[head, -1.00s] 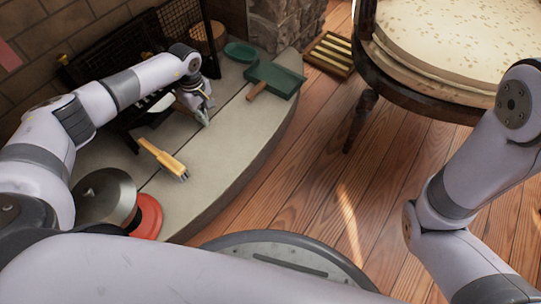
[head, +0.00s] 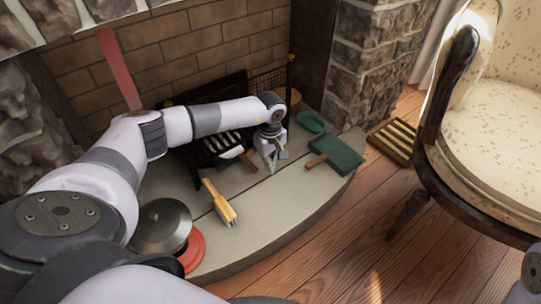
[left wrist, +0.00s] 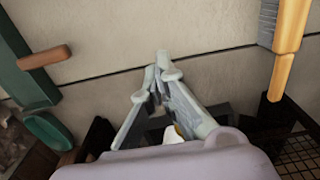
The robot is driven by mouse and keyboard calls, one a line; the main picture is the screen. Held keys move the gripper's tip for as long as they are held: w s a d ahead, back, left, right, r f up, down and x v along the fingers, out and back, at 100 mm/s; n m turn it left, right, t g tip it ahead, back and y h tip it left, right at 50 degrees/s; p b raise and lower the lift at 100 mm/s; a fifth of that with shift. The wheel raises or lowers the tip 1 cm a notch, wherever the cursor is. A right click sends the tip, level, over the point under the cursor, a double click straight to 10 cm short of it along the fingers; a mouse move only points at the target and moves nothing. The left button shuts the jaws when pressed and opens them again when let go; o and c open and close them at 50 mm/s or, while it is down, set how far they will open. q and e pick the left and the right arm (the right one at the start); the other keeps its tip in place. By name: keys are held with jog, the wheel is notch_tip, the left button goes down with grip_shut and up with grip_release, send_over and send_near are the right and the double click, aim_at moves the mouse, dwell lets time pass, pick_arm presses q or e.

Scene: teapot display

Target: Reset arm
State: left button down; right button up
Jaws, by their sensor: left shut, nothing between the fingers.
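My left arm reaches in from the left across the hearth. My left gripper (head: 271,165) points down over the stone hearth, shut and empty, with its fingertips together. In the left wrist view the gripper (left wrist: 162,62) shows over bare stone, between a green dustpan (left wrist: 20,70) and a yellow-handled brush (left wrist: 288,50). My right gripper is out of view; only a small part of my right arm shows at the lower right edge of the head view.
The hearth (head: 290,215) holds the brush (head: 219,202), the dustpan (head: 336,155), a teal dish (head: 310,122) and a metal lid-like dome (head: 161,226) beside a red disc (head: 194,250). A dark grate stands behind my arm. An armchair (head: 500,130) stands right, a slatted tray (head: 391,142) near it.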

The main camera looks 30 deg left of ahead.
pick_arm(q)
jog(key=shift+r, duration=0.55)
